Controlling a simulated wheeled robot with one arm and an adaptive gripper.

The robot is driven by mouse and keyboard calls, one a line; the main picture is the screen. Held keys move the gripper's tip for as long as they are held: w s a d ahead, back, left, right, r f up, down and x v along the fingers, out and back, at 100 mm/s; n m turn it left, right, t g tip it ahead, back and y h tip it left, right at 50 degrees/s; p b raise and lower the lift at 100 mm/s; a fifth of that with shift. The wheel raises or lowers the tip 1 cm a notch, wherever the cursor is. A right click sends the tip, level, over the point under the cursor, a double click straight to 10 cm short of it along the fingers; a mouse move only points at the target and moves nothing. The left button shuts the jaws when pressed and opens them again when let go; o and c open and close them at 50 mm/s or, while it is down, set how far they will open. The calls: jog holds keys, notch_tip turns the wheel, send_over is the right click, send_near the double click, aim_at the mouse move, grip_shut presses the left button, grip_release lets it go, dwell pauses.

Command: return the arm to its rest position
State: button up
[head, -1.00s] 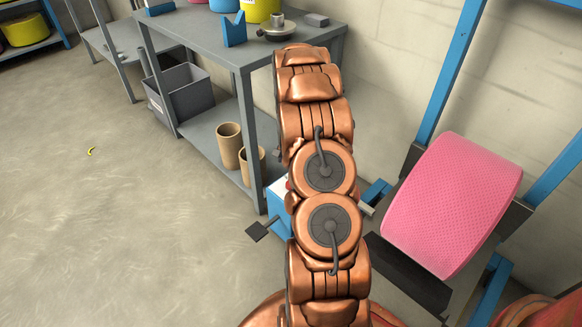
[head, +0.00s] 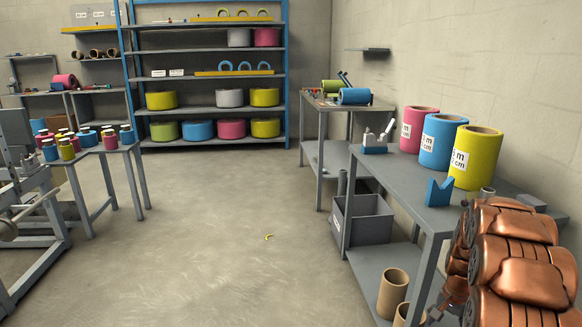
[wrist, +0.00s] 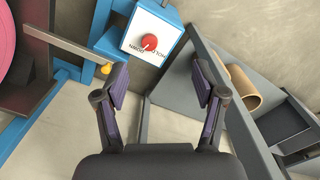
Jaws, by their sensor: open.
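My copper-coloured arm (head: 515,265) shows at the lower right of the head view, beside the grey workbench. My gripper (wrist: 163,85) is in the wrist view, with its two dark fingers spread apart and nothing between them. The gripper itself is not clearly seen in the head view. Beyond the fingers, in the wrist view, is a blue-framed white box with a red knob (wrist: 149,42). It stands apart from the fingertips as far as I can tell.
The grey workbench (head: 392,190) holds pink, blue and yellow (head: 474,157) rolls and a blue V-shaped block (head: 440,191). Cardboard tubes (head: 392,292) stand on its lower shelf.

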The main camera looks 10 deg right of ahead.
jog(key=s+a+r+n+p, duration=0.2)
jog(key=s+a+r+p, duration=0.2)
jog(key=a+r, duration=0.4)
jog(key=s+a+r+n+p, duration=0.25)
jog(key=a+r+p, duration=0.3)
jog(key=r, duration=0.55)
jog(key=s+a+r+n+p, duration=0.2)
jog(key=s+a+r+p, duration=0.25)
jog(key=a+r, duration=0.35)
jog(key=s+a+r+n+p, duration=0.2)
jog(key=s+a+r+p, duration=0.2)
jog(key=s+r, duration=0.4)
jog(key=s+a+r+n+g+p, duration=0.1)
jog(key=s+a+r+n+p, duration=0.2)
jog(key=s, duration=0.8)
notch_tip(320, 180, up, 5)
jog(key=a+p, duration=0.2)
jog(key=p, duration=0.2)
jog(key=shift+a+g, duration=0.2)
jog(key=shift+g, duration=0.1)
